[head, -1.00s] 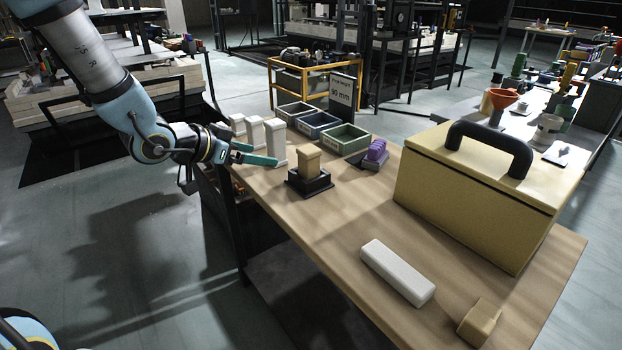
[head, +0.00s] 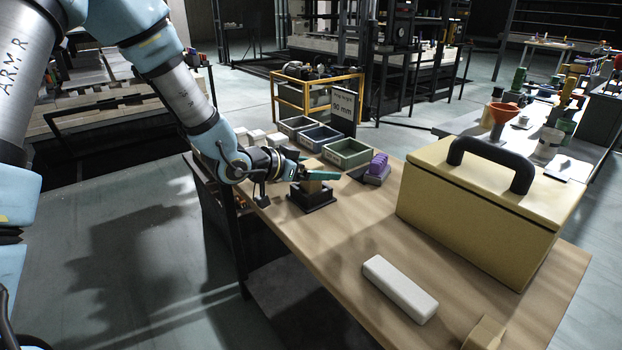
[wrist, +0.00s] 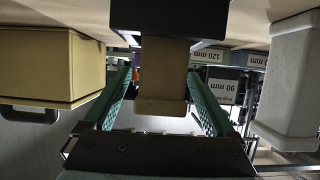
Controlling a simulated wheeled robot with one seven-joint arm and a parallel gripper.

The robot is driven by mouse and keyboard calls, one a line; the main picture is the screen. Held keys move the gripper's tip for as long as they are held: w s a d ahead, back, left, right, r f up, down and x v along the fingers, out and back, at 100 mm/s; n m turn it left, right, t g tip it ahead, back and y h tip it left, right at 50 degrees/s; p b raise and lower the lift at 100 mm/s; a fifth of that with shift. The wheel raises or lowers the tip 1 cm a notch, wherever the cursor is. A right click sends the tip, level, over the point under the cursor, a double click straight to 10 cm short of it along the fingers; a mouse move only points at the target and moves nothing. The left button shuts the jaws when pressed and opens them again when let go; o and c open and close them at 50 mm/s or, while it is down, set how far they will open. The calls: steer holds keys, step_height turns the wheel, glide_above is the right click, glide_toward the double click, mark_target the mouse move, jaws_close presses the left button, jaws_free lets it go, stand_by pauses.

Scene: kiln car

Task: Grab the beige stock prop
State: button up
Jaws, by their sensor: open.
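The beige stock prop (head: 309,168) stands upright in a black holder (head: 313,197) on the wooden table. In the wrist view the picture is upside down, and the prop (wrist: 162,82) hangs from the dark holder (wrist: 169,20) at the top. My gripper (head: 311,164) is open, with its green fingers on either side of the prop. In the head view, the gripper partly hides the prop.
White blocks (head: 257,137) stand behind my wrist. Green (head: 348,153), blue and grey bins lie beyond, near a sign (head: 343,105). A purple piece (head: 377,165) sits right of the holder. A large tan case (head: 470,205), a white bar (head: 400,288) and a beige block (head: 484,334) occupy the right.

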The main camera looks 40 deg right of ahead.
steer(key=shift+d+f, duration=0.15)
steer(key=shift+d, duration=0.15)
steer(key=shift+c, duration=0.2)
jaws_close()
stand_by(0.3)
